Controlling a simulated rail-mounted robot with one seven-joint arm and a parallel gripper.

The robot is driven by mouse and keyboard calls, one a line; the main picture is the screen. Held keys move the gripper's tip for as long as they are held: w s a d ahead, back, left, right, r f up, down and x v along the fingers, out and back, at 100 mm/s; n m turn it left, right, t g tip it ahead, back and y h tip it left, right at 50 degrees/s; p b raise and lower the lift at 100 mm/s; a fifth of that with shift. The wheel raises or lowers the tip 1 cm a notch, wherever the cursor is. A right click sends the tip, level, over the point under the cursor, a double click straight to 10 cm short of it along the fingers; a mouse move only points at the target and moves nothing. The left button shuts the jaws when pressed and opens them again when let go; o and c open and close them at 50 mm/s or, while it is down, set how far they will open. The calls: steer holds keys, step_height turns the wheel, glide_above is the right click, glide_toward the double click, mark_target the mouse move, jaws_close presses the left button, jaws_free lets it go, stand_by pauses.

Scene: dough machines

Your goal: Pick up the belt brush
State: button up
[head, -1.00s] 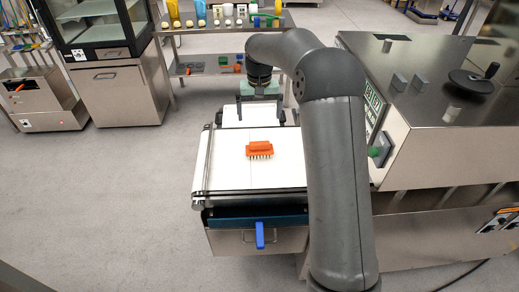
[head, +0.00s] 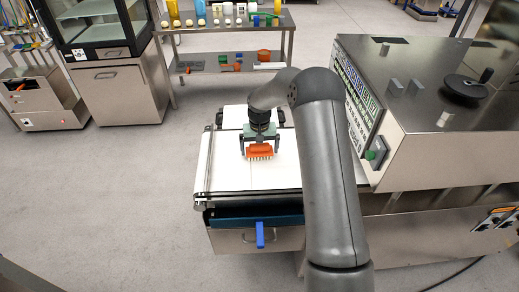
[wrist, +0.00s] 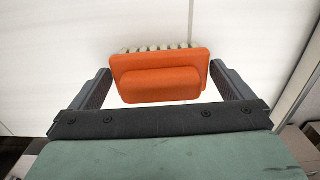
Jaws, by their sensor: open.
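The belt brush (head: 260,151) has an orange body with a raised grip and pale bristles along one side. It lies on the white belt (head: 225,168) of the machine. In the wrist view the brush (wrist: 160,77) is between the two finger ends, its wide back a little beyond the fingertips. My gripper (head: 260,146) is open over the brush in the head view. It also shows in the wrist view (wrist: 158,80), with white gaps between each finger and the brush's grip. I cannot tell whether the fingers touch the brush's wider back.
The steel machine housing (head: 425,80) stands right of the belt. A blue handle (head: 260,234) hangs at the belt's front. A shelf table (head: 225,28) with bottles and small items stands behind. The belt around the brush is clear.

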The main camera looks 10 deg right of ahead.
steer(key=shift+f, duration=0.45)
steer(key=shift+c, duration=0.3)
steer(key=c, duration=0.7)
